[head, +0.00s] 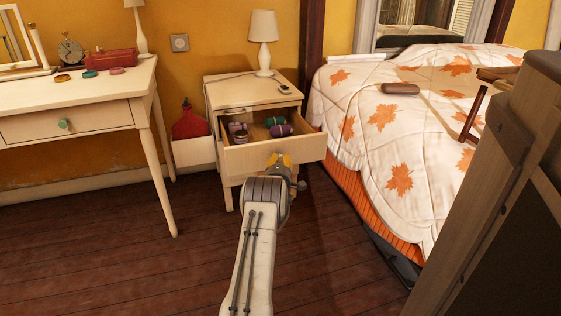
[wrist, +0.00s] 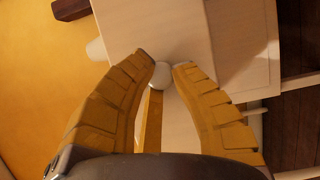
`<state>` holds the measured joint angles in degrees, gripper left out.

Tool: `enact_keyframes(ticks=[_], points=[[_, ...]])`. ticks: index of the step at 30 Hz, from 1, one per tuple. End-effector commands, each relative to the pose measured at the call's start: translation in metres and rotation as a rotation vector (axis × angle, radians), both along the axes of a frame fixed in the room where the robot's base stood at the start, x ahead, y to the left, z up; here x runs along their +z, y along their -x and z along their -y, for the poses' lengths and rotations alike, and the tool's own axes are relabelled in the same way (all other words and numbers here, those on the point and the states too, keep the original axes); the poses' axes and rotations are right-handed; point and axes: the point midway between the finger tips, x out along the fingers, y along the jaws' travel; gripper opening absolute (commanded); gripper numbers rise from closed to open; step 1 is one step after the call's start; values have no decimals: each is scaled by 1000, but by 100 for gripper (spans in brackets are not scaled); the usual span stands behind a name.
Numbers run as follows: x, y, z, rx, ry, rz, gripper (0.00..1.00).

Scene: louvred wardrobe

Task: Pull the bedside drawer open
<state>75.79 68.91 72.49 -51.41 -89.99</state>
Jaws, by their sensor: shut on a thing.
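The bedside drawer (head: 290,151) is pulled out of the pale wooden nightstand (head: 222,95), with a clear gap showing its inside. Several rolled items in purple, green and dark colours lie in it. My gripper (head: 280,160) is at the middle of the drawer front. In the wrist view, the two yellow fingers of my gripper (wrist: 167,70) close around a round pale knob (wrist: 160,75). The knob is hidden behind the gripper in the head view.
A lamp (head: 263,40) and a small dark item stand on the nightstand. A bed (head: 400,130) is close on the right, a desk (head: 75,110) on the left. A bin (head: 195,152) with a red bottle sits between desk and nightstand. Wooden floor in front is clear.

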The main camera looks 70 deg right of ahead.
Motion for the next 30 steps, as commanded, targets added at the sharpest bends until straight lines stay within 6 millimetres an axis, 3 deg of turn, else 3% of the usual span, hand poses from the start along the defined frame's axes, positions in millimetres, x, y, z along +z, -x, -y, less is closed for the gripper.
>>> enact_keyframes(ticks=[3,4,13,23,30], points=[[-1,5,1,-7,-2,0,0],[-1,5,1,-7,-2,0,24],[0,3,1,-4,0,0,50],[0,2,-1,-2,-1,0,50],[0,5,-14,-2,-1,0,50]])
